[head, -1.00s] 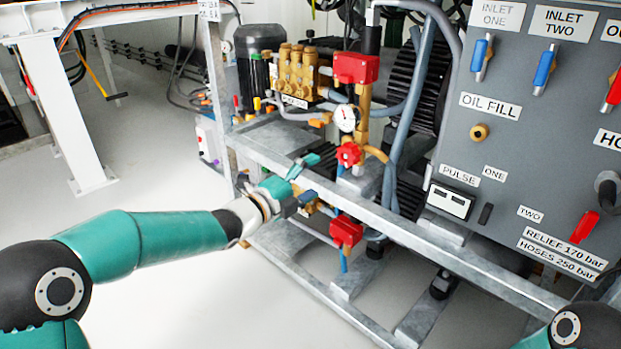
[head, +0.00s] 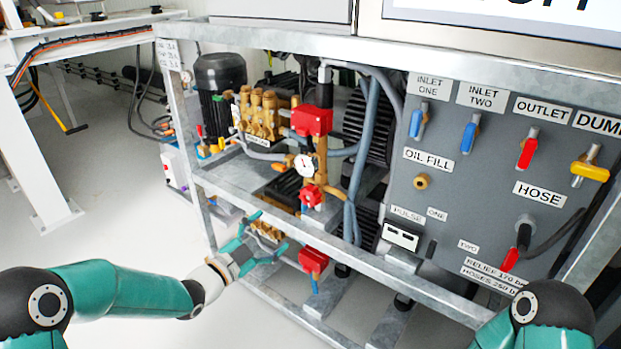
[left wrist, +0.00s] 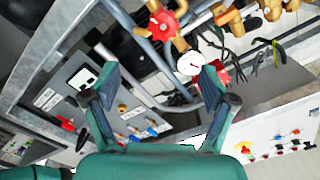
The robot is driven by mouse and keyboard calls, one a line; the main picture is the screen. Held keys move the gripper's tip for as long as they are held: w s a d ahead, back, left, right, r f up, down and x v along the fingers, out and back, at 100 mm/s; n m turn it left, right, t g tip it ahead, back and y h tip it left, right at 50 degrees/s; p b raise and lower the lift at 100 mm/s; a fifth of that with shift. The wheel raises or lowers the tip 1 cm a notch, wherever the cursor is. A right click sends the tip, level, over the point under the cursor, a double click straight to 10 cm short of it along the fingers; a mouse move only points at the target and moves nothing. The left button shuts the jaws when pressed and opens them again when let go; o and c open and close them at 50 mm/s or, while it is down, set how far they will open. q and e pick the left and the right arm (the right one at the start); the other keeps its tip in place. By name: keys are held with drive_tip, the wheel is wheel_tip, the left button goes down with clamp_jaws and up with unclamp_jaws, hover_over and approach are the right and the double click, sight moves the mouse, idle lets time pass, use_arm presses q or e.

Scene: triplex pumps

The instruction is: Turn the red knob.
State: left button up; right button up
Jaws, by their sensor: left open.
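The red knob (head: 312,196), star-shaped, sits on the brass pipework below a white-faced gauge (head: 305,165) in the head view. It also shows near the top of the left wrist view (left wrist: 163,25). My left gripper (head: 268,232) is open and empty, below and left of the knob in the head view and apart from it. In the left wrist view the open fingers (left wrist: 160,80) are spread, with the knob above them in the picture. My right gripper is not in view; only part of my right arm shows at the lower right.
A galvanised frame rail (head: 350,254) runs across the front of the pump. A red block (head: 313,261) is low by the gripper, and another red part (head: 311,121) is above the gauge. A grey panel (head: 450,190) with coloured valve handles stands right.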

sight(307, 199)
use_arm(q)
drive_tip(key=b+x, duration=0.2)
drive_tip(key=x, duration=1.4)
drive_tip(key=shift+w, duration=0.45)
drive_tip(key=c, duration=1.2)
drive_tip(key=shift+o, duration=0.2)
drive_tip(key=shift+r+n+p, duration=0.2)
drive_tip(key=shift+n+p, duration=0.25)
drive_tip(key=shift+n, duration=0.15)
drive_tip(key=shift+f+n+p, duration=0.1)
drive_tip(key=shift+n+p, duration=0.2)
drive_tip(key=shift+n, duration=0.3)
drive_tip(key=shift+d, duration=0.1)
